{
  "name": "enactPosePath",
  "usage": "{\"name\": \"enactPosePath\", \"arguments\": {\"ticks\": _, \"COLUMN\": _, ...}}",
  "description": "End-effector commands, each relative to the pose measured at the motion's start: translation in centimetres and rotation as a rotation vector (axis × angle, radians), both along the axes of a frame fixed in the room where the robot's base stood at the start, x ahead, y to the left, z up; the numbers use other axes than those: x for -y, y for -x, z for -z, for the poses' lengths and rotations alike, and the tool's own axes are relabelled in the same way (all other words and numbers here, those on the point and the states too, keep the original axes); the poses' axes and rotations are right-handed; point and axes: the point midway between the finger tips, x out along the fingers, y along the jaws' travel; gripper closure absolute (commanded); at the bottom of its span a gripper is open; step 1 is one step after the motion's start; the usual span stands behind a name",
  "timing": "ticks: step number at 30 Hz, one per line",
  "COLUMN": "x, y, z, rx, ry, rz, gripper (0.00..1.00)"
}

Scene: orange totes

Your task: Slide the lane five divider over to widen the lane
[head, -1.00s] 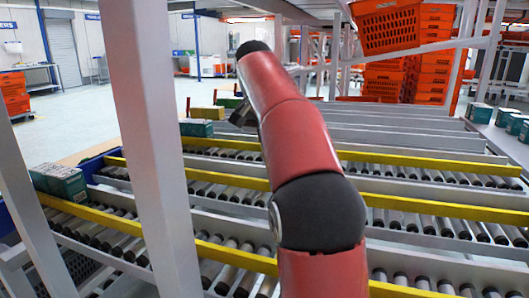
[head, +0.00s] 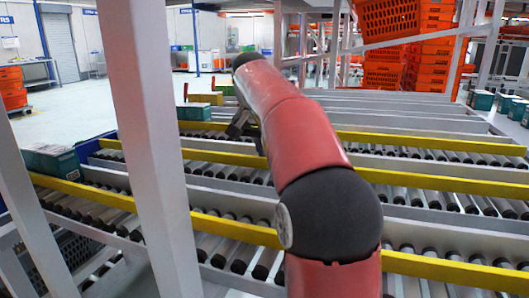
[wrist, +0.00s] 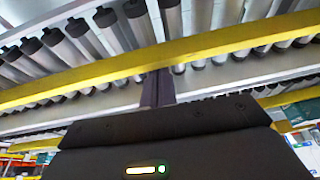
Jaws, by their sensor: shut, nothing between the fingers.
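Yellow dividers run along the roller lanes in the head view: a far one (head: 430,144), a middle one (head: 440,183) and a near one (head: 110,196). I cannot tell which is the lane five divider. My gripper (head: 260,149) points down beside the middle divider, partly hidden by my red arm. In the wrist view, my gripper's dark fingers (wrist: 158,78) are shut together and empty. Their tips are at the edge of a yellow divider (wrist: 90,80), and I cannot tell whether they touch it.
Rollers (head: 235,255) fill the lanes between grey rails. A pale upright post (head: 155,150) stands close at the left. A green-and-white box (head: 50,160) sits at the left lane end. An orange tote (head: 388,20) hangs on the upper rack, with stacked totes (head: 430,62) behind.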

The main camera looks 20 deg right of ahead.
Motion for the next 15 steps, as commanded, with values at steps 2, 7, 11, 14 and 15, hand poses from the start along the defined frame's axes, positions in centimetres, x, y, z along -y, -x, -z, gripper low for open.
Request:
{"name": "enactPosePath", "arguments": {"ticks": 2, "x": 0.0, "y": 0.0, "z": 0.0, "rx": 0.000, "ry": 0.000, "rz": 0.000, "gripper": 1.00}}
{"name": "enactPosePath", "arguments": {"ticks": 7, "x": -0.6, "y": 0.6, "z": -0.1, "rx": 0.001, "ry": 0.000, "rz": -0.001, "gripper": 1.00}}
{"name": "enactPosePath", "arguments": {"ticks": 11, "x": -2.3, "y": 2.3, "z": 0.0, "rx": 0.001, "ry": 0.001, "rz": -0.003, "gripper": 1.00}}
{"name": "enactPosePath", "arguments": {"ticks": 14, "x": -3.3, "y": 3.2, "z": 0.0, "rx": 0.001, "ry": 0.001, "rz": -0.002, "gripper": 1.00}}
{"name": "enactPosePath", "arguments": {"ticks": 15, "x": -3.5, "y": 3.4, "z": 0.0, "rx": 0.001, "ry": 0.001, "rz": -0.002, "gripper": 1.00}}
